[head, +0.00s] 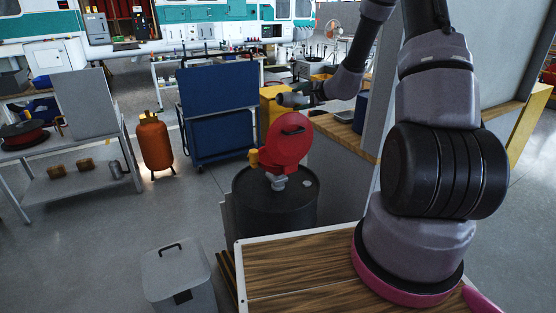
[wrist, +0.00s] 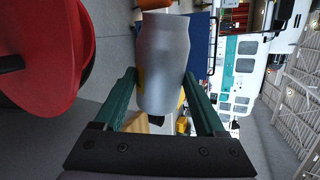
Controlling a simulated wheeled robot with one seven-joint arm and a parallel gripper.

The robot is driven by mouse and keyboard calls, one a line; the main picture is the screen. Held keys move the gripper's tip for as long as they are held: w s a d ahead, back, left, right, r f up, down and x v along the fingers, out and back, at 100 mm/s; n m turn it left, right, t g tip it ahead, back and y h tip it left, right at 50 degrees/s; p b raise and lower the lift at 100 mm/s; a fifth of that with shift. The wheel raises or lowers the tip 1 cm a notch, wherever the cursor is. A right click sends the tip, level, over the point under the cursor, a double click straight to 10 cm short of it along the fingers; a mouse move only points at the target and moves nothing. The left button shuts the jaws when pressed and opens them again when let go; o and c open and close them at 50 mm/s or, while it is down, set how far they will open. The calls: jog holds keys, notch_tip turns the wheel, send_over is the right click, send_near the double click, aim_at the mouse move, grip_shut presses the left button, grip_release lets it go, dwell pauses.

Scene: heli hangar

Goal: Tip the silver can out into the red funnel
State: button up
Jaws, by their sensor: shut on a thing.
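The silver can (wrist: 163,62) is between the two dark green fingers of my gripper (wrist: 163,85) in the wrist view. My gripper is shut on it. In the head view, my gripper (head: 302,97) holds the can just above and behind the red funnel. The can appears tipped well over, near level; its contents cannot be seen. The red funnel (head: 281,150), a round shape with a black handle, stands on top of a black drum (head: 272,212). The funnel (wrist: 48,65) also fills the left side of the wrist view, close to the can but apart from it.
A wooden-topped bench (head: 300,275) is in front, with a grey lidded bin (head: 178,279) to its left. An orange gas cylinder (head: 153,143) and a blue panel cart (head: 215,88) stand behind. A wooden counter (head: 343,136) is right of the drum. A yellow part is beside the funnel.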

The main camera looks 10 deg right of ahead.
jog(key=shift+w+f+m, duration=0.1)
jog(key=shift+f+m, duration=0.2)
jog(key=shift+f, duration=0.25)
jog(key=m+y, duration=0.1)
jog(key=r+m+y, duration=0.1)
jog(key=m+y, duration=0.1)
jog(key=shift+g+b, duration=0.3)
jog(key=shift+b, duration=0.1)
jog(key=shift+a+f+m+y, duration=0.1)
jog(key=shift+f+m+y, duration=0.15)
jog(key=shift+m, duration=0.25)
jog(key=shift+w+d+f+m+y+b, duration=0.1)
jog(key=shift+d+f+m+y+b, duration=0.3)
jog(key=shift+f+m+y, duration=0.45)
jog(key=m, duration=0.1)
jog(key=d+m+y, duration=0.1)
jog(key=m, duration=0.1)
jog(key=shift+w+d+f+m+t, duration=0.25)
jog(key=shift+w+f+t, duration=0.05)
jog(key=shift+f+t, duration=0.1)
jog(key=shift+w+d+f+m+y+b, duration=0.15)
jog(key=shift+f+m+y+b, duration=0.3)
jog(key=shift+f+m, duration=0.3)
